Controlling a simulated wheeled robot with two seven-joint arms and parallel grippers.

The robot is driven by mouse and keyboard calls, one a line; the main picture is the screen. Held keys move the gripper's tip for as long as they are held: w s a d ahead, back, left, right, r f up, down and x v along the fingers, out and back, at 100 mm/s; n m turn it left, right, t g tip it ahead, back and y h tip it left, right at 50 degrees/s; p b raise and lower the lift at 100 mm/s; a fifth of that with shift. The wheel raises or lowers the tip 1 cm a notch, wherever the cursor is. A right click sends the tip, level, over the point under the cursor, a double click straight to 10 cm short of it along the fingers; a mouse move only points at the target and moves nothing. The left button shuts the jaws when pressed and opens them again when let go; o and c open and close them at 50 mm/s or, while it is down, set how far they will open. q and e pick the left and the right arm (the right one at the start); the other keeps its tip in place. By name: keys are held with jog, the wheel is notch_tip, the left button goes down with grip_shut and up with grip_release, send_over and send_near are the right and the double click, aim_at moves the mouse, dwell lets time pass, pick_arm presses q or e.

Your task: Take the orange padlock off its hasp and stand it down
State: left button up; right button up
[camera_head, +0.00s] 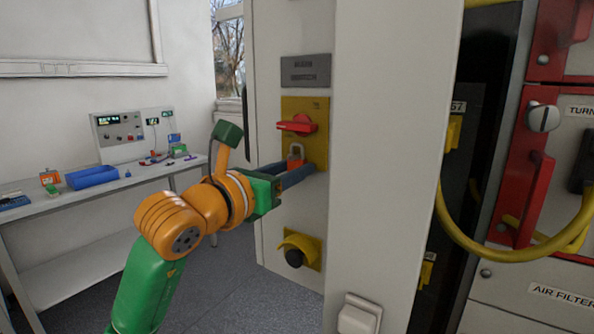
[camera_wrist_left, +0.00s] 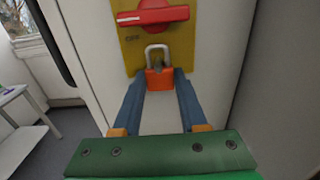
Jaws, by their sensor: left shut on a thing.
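The orange padlock (camera_head: 294,163) hangs at the yellow switch plate (camera_head: 318,135), below the red rotary handle (camera_head: 298,125). In the left wrist view the padlock (camera_wrist_left: 160,79) sits upright with its grey shackle up against the yellow plate (camera_wrist_left: 131,55), under the red handle (camera_wrist_left: 152,15). My left gripper (camera_head: 298,172) reaches in from the left with its blue fingers at the padlock. In the left wrist view the two fingertips (camera_wrist_left: 160,77) are shut on the padlock's body, one on each side. Whether the shackle is still through the hasp cannot be told. My right gripper is not in view.
A yellow-shrouded black button (camera_head: 297,252) sits lower on the same cabinet face. A workbench (camera_head: 70,205) with a blue tray (camera_head: 92,178) and instruments stands at the left. A pale cabinet panel (camera_head: 385,150) stands close on the right. Open floor lies between bench and cabinet.

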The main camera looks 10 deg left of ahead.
pick_arm(q)
jog(key=b+v, duration=0.3)
jog(key=v, duration=0.4)
dwell(0.8)
jog(key=shift+r, duration=0.1)
notch_tip(320, 180, down, 12)
jog(key=d+m+g+h, duration=0.3)
jog(key=m+h, duration=0.1)
jog(key=h, duration=0.1)
jog(key=s+a+f+m+g+h, duration=0.1)
jog(key=s+a+f, duration=0.1)
jog(key=s+f, duration=0.5)
jog(key=s+a+f+m+g+h, duration=0.1)
jog(key=s+a+f+g+h, duration=0.1)
jog(key=s+f, duration=0.5)
notch_tip(320, 180, down, 4)
jog(key=shift+s+f+m, duration=0.2)
jog(key=shift+s+m, duration=0.05)
jog(key=shift+m, duration=0.15)
